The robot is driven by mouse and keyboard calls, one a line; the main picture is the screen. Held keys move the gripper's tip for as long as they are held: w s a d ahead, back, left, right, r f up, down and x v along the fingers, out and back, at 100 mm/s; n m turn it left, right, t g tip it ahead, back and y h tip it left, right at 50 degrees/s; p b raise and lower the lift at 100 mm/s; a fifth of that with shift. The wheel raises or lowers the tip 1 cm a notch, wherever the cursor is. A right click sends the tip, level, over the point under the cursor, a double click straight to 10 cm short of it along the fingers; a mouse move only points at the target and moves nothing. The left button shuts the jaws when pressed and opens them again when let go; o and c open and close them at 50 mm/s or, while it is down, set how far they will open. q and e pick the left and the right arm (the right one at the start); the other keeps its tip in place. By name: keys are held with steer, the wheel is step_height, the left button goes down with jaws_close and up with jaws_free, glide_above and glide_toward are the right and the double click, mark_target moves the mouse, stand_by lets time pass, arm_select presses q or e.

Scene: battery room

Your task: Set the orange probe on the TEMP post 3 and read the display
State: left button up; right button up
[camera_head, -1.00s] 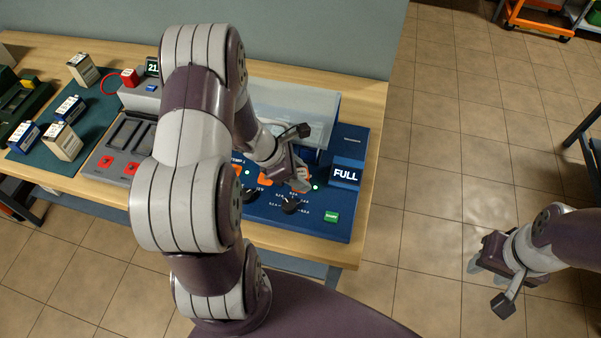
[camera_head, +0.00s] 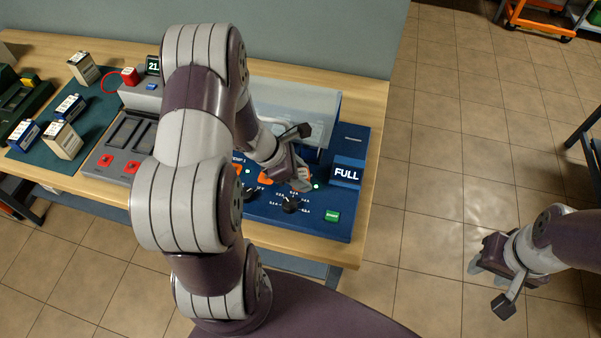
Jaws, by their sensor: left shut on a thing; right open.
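My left gripper (camera_head: 301,181) is shut over the right part of the blue panel (camera_head: 272,218). Orange shows at its fingers, which fits the orange probe (camera_head: 304,172), but the fingers hide most of it and its contact with a post cannot be made out. Another orange piece (camera_head: 265,176) sits just left of the gripper, beside a partly covered TEMP label (camera_head: 239,160). The blue display (camera_head: 346,174) at the panel's right reads FULL. My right gripper (camera_head: 487,273) is open and empty over the floor at the right.
A clear lidded box (camera_head: 300,100) stands behind. A grey charger (camera_head: 112,160) and several batteries (camera_head: 63,141) stand left. My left arm hides the table's middle.

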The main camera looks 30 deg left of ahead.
arm_select(q)
steer(key=shift+f+b, duration=0.3)
steer(key=shift+f, duration=0.1)
steer(key=o, duration=0.9)
steer(key=shift+r, duration=0.1)
steer(key=p+v, duration=0.9)
steer(key=v, duration=0.2)
steer(key=shift+s, duration=0.1)
